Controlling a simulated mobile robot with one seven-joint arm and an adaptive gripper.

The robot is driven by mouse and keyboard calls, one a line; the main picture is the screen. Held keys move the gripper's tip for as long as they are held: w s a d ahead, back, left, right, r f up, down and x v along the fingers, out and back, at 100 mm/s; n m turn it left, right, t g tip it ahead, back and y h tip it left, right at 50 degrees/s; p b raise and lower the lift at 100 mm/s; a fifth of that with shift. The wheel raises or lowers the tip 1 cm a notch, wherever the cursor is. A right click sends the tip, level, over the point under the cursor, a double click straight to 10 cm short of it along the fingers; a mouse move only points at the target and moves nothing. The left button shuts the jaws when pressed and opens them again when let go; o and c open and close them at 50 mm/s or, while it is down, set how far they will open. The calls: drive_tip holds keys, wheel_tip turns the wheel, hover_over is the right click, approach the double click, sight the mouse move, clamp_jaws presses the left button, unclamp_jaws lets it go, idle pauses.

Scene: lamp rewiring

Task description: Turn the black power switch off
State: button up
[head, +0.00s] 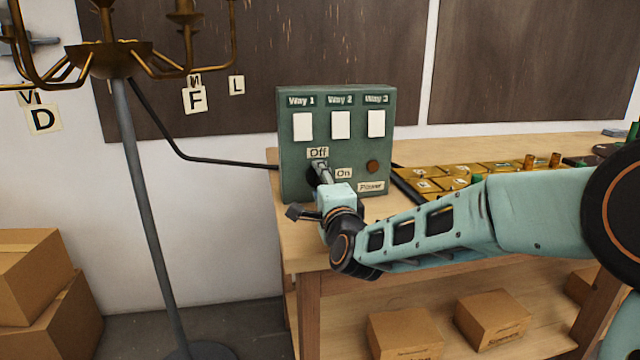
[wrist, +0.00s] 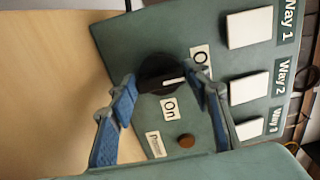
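The black power switch (wrist: 155,72) is a round dark knob with a white mark on a green control box (head: 289,130). In the wrist view it sits between the blue-padded fingers of my gripper (wrist: 164,78), with the "Off" label (wrist: 200,56) and "On" label (wrist: 168,107) beside it. The fingers are spread apart, one on each side of the knob; I cannot tell whether they touch it. In the head view my gripper (head: 319,172) is at the box front and hides most of the knob.
The box stands on a wooden workbench (head: 285,225). It carries three white plates labelled Way 1 to Way 3 and a brown round button (head: 373,166). Gold-coloured trays (head: 455,176) lie to the right.

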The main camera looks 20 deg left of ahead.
drive_tip(key=o, duration=0.5)
drive_tip(key=shift+c, duration=0.2)
drive_tip(key=shift+s, duration=0.1)
drive_tip(key=v, duration=1.1)
drive_tip(key=shift+s+d, duration=0.3)
drive_tip(key=shift+d, duration=0.05)
